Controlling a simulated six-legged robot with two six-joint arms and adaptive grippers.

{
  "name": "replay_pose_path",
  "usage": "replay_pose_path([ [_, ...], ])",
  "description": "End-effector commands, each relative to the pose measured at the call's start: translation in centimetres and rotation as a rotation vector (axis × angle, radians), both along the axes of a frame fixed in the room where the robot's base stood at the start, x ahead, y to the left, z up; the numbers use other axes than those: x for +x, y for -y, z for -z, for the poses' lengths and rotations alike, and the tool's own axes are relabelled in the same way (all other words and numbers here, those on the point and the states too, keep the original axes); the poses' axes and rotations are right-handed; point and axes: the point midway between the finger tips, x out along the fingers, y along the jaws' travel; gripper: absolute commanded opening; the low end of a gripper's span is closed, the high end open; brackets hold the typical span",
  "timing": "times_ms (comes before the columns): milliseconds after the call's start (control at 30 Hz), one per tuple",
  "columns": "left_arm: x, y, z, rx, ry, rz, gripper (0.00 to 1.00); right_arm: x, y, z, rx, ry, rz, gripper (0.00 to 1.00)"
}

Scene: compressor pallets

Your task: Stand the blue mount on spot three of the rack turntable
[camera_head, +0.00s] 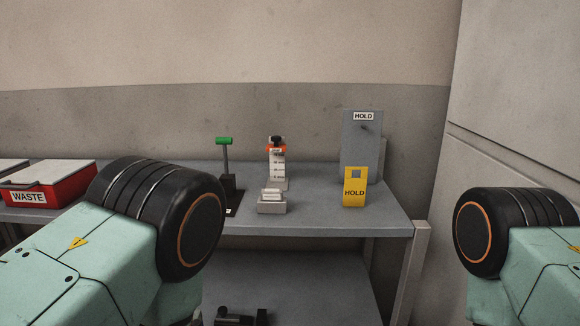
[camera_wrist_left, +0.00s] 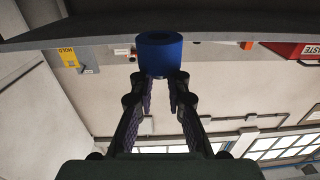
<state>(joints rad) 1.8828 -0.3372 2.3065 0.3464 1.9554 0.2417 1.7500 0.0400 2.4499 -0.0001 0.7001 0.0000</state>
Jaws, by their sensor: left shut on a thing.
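The blue mount (camera_wrist_left: 160,55), a short round blue piece with a hole in its end face, shows in the left wrist view. My left gripper (camera_wrist_left: 160,80) is shut on it, with a finger on each side. In that view the mount overlaps the edge of a grey bench surface; I cannot tell whether it touches it. The mount is not visible in the head view. My right arm shows at the right of the head view, but its gripper is out of frame. I see no rack turntable that I can identify.
The grey bench (camera_head: 315,222) carries a green-topped lever (camera_head: 225,143), an orange-and-white device (camera_head: 277,165), a small grey block (camera_head: 271,205), a yellow HOLD tag (camera_head: 354,190) and a grey HOLD panel (camera_head: 361,140). A red WASTE bin (camera_head: 55,188) stands left. A dark object (camera_head: 240,317) shows below.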

Motion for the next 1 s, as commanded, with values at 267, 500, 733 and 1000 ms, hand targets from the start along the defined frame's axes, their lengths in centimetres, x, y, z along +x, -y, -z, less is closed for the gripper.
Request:
replay_pose_path([
  [267,0.0,0.0,0.0,0.000,0.001,0.000,0.00,0.0,0.0,0.0,0.000,0.000,0.000,0.40],
  [500,0.0,0.5,-0.1,0.000,-0.001,0.034,0.00,0.0,0.0,0.0,0.000,0.000,0.000,0.40],
  [733,0.0,2.3,-0.5,-0.002,0.000,0.163,0.00,0.0,0.0,0.0,0.000,0.000,0.000,0.40],
  [1000,-0.1,4.7,-1.0,-0.001,0.002,0.327,0.00,0.0,0.0,0.0,0.000,0.000,0.000,0.40],
])
